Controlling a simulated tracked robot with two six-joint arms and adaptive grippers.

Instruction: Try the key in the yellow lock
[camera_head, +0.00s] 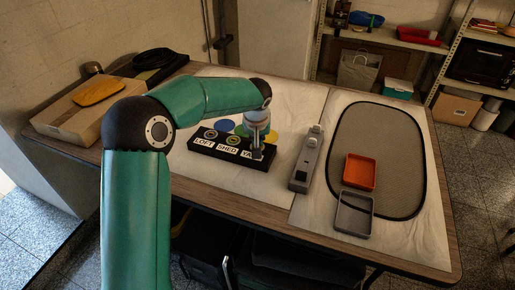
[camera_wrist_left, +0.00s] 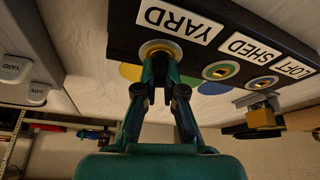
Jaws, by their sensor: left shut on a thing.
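The black lock board (camera_head: 197,147) carries the labels LOFT, SHED and YARD. The yellow disc (camera_wrist_left: 130,72) lies beside its YARD end, where the YARD lock (camera_wrist_left: 160,46) has a gold rim. My left gripper (camera_wrist_left: 160,88) is at the YARD lock, its fingers close together and shut on the key; it also covers the YARD end in the head view (camera_head: 257,150). The key is hidden between the fingers, so I cannot tell how far it is in the lock. The SHED lock (camera_wrist_left: 221,71) and LOFT lock (camera_wrist_left: 262,83) are uncovered. My right gripper is out of view.
A grey holder (camera_head: 304,165) stands right of the board; its YARD and GATE labels (camera_wrist_left: 37,93) show in the wrist view. An orange tray (camera_head: 360,171) and a grey tray (camera_head: 354,214) lie farther right. A carton (camera_head: 70,117) stands far left.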

